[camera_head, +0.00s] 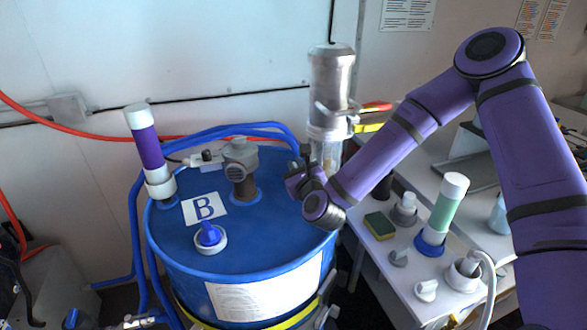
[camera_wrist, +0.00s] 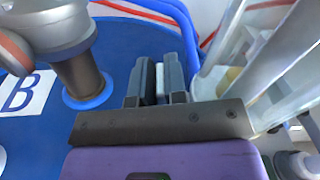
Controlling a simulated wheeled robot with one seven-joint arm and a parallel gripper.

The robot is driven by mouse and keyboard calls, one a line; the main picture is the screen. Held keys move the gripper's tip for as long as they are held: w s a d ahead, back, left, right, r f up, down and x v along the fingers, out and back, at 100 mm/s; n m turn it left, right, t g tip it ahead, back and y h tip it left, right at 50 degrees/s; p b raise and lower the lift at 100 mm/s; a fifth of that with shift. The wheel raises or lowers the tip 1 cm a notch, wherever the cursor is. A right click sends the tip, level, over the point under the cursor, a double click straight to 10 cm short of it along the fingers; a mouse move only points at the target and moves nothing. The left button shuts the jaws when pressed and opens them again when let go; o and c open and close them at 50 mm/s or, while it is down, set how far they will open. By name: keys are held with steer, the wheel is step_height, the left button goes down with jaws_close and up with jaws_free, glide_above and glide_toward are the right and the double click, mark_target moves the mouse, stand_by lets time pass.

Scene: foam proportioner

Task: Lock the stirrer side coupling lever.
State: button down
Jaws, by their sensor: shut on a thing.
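My gripper (camera_head: 295,176) is over the right rear part of the blue drum's lid, right of the grey stirrer head (camera_head: 241,158). In the wrist view my gripper (camera_wrist: 157,78) has its two dark fingers close together on a narrow pale piece (camera_wrist: 160,82). That piece may be the coupling lever; most of it is hidden between the fingers. The stirrer head also shows in the wrist view (camera_wrist: 50,30), left of the fingers, on a brown shaft in a blue collar. A light fitting (camera_head: 206,158) joins the stirrer head's left side. I cannot tell the lever's angle.
The blue drum (camera_head: 270,247) carries a B label (camera_head: 205,208) and a blue-and-white cap (camera_head: 210,237). A clear cylinder with a metal top (camera_head: 331,80) stands close behind my gripper. Blue hoses (camera_head: 225,129) run behind the drum. A side table (camera_head: 385,250) with several fittings is at right.

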steer(key=c, duration=1.2)
jaws_free()
steer(key=shift+o, duration=0.2)
steer(key=s+d+f+n, duration=0.1)
steer(key=s+d+n, duration=0.1)
steer(key=s, duration=0.9)
steer(key=shift+f, duration=0.3)
steer(key=shift+w+d, duration=0.1)
